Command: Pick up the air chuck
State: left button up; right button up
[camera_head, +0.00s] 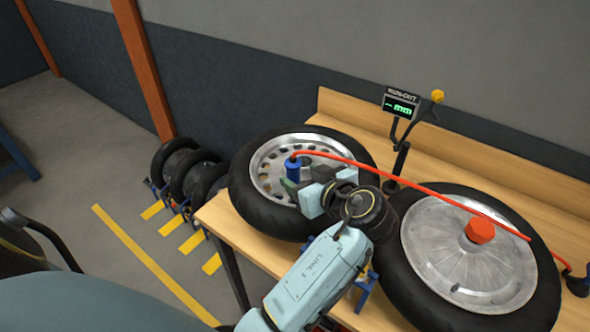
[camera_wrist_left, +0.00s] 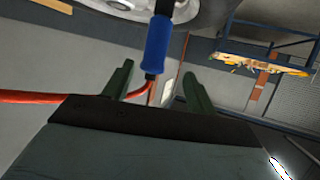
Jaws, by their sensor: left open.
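The air chuck (camera_head: 293,168) has a blue grip with a red hose at its top end and stands over the left wheel's spoked rim. It also shows in the left wrist view (camera_wrist_left: 157,45), blue grip and red hose together. My left gripper (camera_head: 300,184) is open, its dark green fingers right beside the chuck. In the left wrist view the gripper (camera_wrist_left: 158,72) has one finger on each side of the chuck's hose end, with gaps between. Whether the grip is fully between the pads I cannot tell. My right gripper is not in view.
Two tyred wheels, left (camera_head: 250,205) and right (camera_head: 545,275), lie on the wooden bench (camera_head: 235,238). The red hose (camera_head: 400,180) crosses both. A red cap (camera_head: 480,230) sits on the right hub. A gauge display (camera_head: 401,104) stands behind. Several tyres (camera_head: 180,170) stand on the floor at left.

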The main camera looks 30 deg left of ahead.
aim_at(295, 170)
pick_arm(q)
jog(key=x, duration=0.2)
jog(key=shift+w+a+f, duration=0.1)
jog(key=shift+w, duration=0.25)
jog(key=shift+w+a+p, duration=0.1)
jog(key=shift+a+p, duration=0.3)
jog(key=shift+a, duration=0.05)
jog(key=x, duration=0.2)
jog(key=p+x, duration=0.1)
jog(key=x, duration=0.1)
jog(key=shift+w+d, duration=0.15)
jog(key=shift+w, duration=0.1)
jog(key=shift+w+a+f, duration=0.1)
jog(key=shift+w+a, duration=0.05)
jog(key=shift+a, duration=0.15)
jog(key=shift+d, duration=0.1)
jog(key=c, duration=1.2)
